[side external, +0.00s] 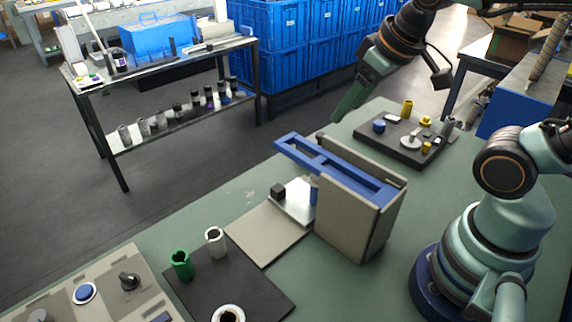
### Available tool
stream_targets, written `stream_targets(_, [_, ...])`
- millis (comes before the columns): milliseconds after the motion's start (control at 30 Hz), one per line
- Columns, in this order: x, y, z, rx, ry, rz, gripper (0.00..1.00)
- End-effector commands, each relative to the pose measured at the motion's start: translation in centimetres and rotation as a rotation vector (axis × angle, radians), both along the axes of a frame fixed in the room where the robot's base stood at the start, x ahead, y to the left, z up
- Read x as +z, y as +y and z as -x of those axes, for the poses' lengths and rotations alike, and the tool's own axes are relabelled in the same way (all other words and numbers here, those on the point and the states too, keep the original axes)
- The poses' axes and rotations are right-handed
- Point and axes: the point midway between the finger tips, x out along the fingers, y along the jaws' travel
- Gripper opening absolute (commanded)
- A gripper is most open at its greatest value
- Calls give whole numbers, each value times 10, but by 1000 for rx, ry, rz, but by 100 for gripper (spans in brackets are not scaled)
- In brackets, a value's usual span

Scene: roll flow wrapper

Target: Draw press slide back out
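The press is a beige box-like housing (345,225) on the green table, with a flat blue frame (305,155) across its top that juts out to the left. Low at its left side, a light metal plate (297,208) sticks out, with a small black block (277,191) at its outer end. I cannot tell for sure which part is the slide. A blue part shows just inside the opening; the inside is otherwise hidden. My gripper (337,118) points down, appearing above and behind the press, apart from it. Its fingers are seen edge-on, and I see nothing held.
A beige mat (262,233) lies before the press. A black mat (235,272) holds green and white cups. A control panel (105,288) is front left. A dark tray (385,142) with small parts stands behind right. A shelf table (165,60) and blue crates (300,40) stand beyond.

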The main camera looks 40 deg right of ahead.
Motion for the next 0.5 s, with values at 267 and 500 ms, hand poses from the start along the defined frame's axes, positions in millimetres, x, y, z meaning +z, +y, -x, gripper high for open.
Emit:
stream_targets(267, [-12,22,-40,452,152,165,65])
stream_targets(500, [-43,48,-78,917,274,280,65])
